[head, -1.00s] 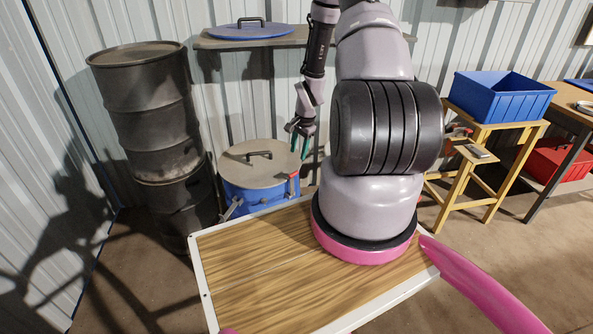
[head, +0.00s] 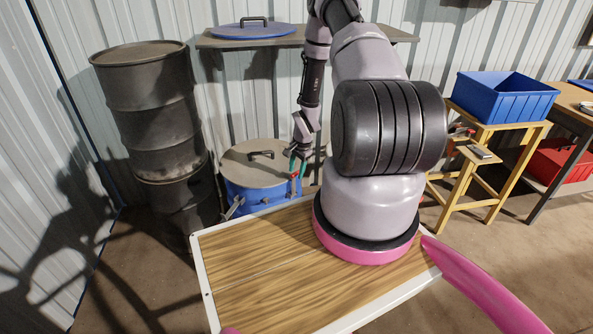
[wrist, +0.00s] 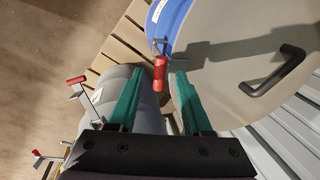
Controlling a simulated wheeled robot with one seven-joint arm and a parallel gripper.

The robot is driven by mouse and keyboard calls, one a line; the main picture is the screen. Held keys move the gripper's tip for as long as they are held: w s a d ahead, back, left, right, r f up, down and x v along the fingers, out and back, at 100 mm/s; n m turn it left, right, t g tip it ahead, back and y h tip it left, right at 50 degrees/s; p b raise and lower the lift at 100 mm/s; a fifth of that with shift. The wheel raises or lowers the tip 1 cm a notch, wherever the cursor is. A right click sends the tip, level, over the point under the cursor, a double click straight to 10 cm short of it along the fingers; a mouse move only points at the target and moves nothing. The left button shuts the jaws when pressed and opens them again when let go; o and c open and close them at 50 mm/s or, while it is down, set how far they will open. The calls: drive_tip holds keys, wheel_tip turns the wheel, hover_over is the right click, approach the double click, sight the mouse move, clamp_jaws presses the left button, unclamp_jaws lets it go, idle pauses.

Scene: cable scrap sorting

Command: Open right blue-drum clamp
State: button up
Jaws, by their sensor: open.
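The blue drum (head: 262,198) stands behind the wooden platform, closed by a grey-beige lid (head: 240,166) with a black handle. It also shows at the top of the wrist view (wrist: 172,25). The right clamp (head: 295,184) sits on the drum's right rim; its red grip (wrist: 160,75) shows between my fingertips in the wrist view. My gripper (head: 298,162) is at this clamp, tilted downward. Its green fingers (wrist: 155,85) are open, one on each side of the red grip, with gaps visible. The left clamp (head: 234,208) is on the drum's left side.
Dark stacked drums (head: 155,120) stand close to the left. A shelf (head: 225,42) with a blue lid (head: 253,30) is above the drum. A yellow stand (head: 490,150) with a blue bin (head: 503,97) is at the right.

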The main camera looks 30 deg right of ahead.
clamp_jaws()
idle(1.3)
